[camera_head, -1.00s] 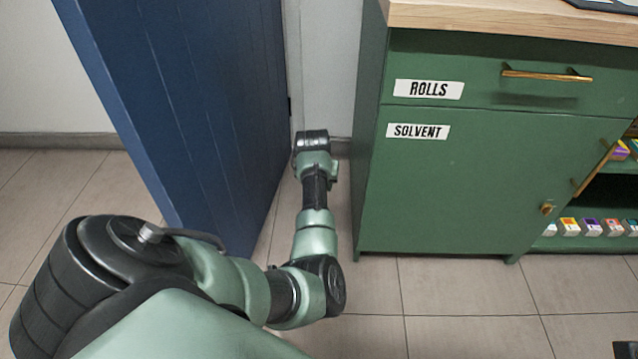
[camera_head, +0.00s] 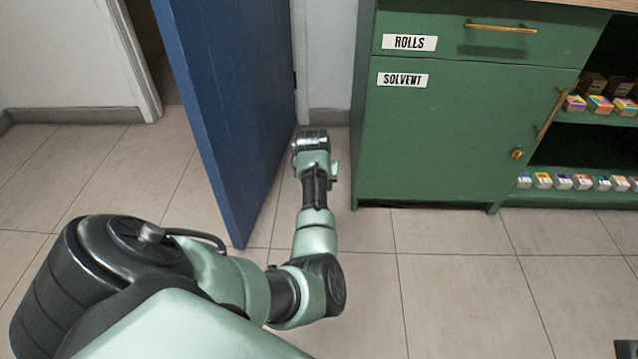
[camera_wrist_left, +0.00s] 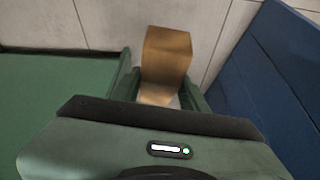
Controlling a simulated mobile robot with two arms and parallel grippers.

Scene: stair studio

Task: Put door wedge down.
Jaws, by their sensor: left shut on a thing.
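The door wedge (camera_wrist_left: 167,50) is a light-brown wooden block in the left wrist view. It sits between the green fingers of my left gripper (camera_wrist_left: 158,92), which is shut on it. Pale floor tiles show behind the wedge; I cannot tell whether it touches the floor. In the head view my left arm reaches down into the gap between the blue door (camera_head: 225,110) and the green cabinet (camera_head: 450,140). There its wrist hides the fingers and the wedge.
The door also stands at the right of the left wrist view (camera_wrist_left: 270,70), the cabinet at the left (camera_wrist_left: 55,95). Shelves with small boxes (camera_head: 570,181) are right of the cabinet door. The tiled floor (camera_head: 470,290) in front is clear.

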